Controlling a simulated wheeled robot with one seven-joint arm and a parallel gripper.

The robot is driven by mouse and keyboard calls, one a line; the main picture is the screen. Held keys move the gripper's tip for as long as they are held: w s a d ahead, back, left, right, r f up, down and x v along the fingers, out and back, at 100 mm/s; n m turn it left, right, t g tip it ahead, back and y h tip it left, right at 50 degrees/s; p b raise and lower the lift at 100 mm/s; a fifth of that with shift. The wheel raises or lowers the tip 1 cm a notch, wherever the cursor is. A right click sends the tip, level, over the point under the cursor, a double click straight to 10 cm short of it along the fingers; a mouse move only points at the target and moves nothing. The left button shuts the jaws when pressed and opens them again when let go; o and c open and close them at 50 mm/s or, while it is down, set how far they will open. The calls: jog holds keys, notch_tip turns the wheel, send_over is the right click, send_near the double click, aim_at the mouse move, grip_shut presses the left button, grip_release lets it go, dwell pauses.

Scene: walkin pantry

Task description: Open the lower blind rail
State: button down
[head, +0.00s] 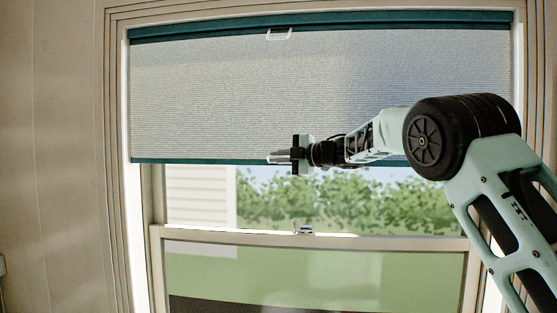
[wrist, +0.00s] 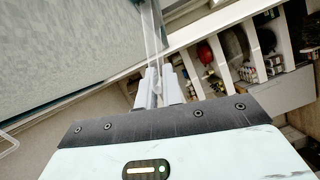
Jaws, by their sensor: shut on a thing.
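The lower blind rail (head: 205,161) is a thin teal bar along the bottom edge of the grey pleated blind (head: 230,95). It hangs level, partway down the window, above the window's middle crossbar. My gripper (head: 280,156) is at this rail, left of the middle of its length. In the wrist view, my gripper's pale fingers (wrist: 158,88) are shut on a clear handle (wrist: 153,38). The blind fabric (wrist: 55,50) fills the left of that view. My gripper and arm hide part of the rail in the head view.
A teal upper rail (head: 400,19) with a clear handle (head: 279,34) runs along the top of the window frame. A window latch (head: 304,230) sits on the crossbar (head: 390,240). Shelves with goods (wrist: 245,60) show at the right in the wrist view.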

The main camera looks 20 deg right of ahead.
jog(key=c, duration=1.6)
grip_release()
jog(key=shift+o, duration=0.2)
jog(key=b+v, duration=0.7)
jog(key=v, duration=1)
jog(key=shift+s+b, duration=0.2)
jog(key=shift+b, duration=0.1)
jog(key=shift+d, duration=0.1)
